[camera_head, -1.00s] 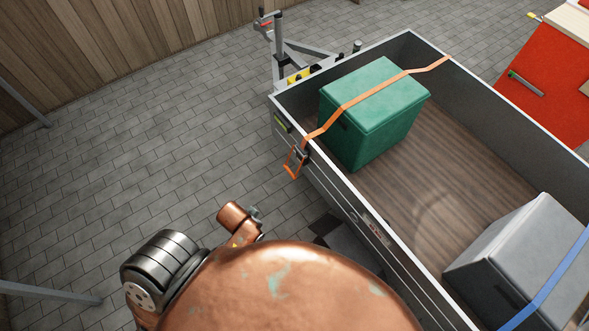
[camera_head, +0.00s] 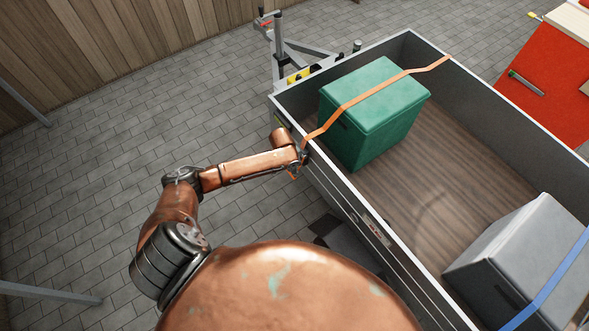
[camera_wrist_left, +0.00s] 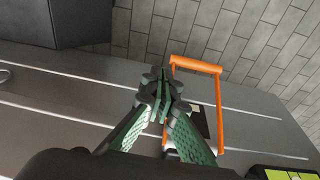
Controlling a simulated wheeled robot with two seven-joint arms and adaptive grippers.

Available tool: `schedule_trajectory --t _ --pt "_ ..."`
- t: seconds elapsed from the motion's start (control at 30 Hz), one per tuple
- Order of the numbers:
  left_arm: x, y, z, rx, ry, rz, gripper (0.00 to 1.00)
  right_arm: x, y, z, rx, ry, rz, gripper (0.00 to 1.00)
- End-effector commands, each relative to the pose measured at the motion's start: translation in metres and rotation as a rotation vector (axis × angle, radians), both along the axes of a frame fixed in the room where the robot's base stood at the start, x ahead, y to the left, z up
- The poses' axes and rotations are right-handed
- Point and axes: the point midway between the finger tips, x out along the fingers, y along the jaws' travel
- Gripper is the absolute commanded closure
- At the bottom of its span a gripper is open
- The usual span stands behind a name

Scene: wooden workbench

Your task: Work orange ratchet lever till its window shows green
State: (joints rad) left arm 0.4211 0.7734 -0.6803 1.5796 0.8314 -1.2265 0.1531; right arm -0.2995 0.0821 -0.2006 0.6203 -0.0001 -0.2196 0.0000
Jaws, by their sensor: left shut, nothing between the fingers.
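The orange ratchet lever (camera_wrist_left: 220,112) shows in the left wrist view as an open frame against the trailer's grey side wall. In the head view only a small orange part of the lever (camera_head: 291,174) shows under my gripper. Its orange strap (camera_head: 345,104) runs over the green box (camera_head: 365,125). My left gripper (camera_wrist_left: 160,90) is shut and empty, its green-padded fingers together just left of the lever frame. In the head view the left gripper (camera_head: 300,160) is at the wall's outer side. The window's colour cannot be made out. My right gripper is not in view.
The trailer's side wall (camera_head: 345,202) runs diagonally beside my arm. A grey box (camera_head: 515,255) under a blue strap (camera_head: 548,281) stands in the trailer. A red cabinet (camera_head: 540,95) is at the upper right. Paved floor (camera_head: 90,190) at left is open.

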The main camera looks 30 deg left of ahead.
Motion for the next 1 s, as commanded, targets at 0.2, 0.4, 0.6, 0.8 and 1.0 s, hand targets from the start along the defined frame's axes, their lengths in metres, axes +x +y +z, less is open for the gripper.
schedule_trajectory --t 0.2,0.4,0.6,0.8,1.0 --pt "0.034 0.038 0.016 0.028 -0.006 0.055 1.00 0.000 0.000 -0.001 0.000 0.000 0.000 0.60" --pt "0.038 0.039 -0.006 0.028 -0.004 0.059 1.00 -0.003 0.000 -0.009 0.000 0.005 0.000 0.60" --pt "0.044 0.035 -0.043 0.027 -0.004 0.058 1.00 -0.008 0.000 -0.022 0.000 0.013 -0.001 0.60" --pt "0.049 0.034 -0.070 0.027 -0.006 0.058 1.00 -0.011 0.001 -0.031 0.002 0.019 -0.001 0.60" --pt "0.051 0.033 -0.080 0.027 -0.008 0.057 1.00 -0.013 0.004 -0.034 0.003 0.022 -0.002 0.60"
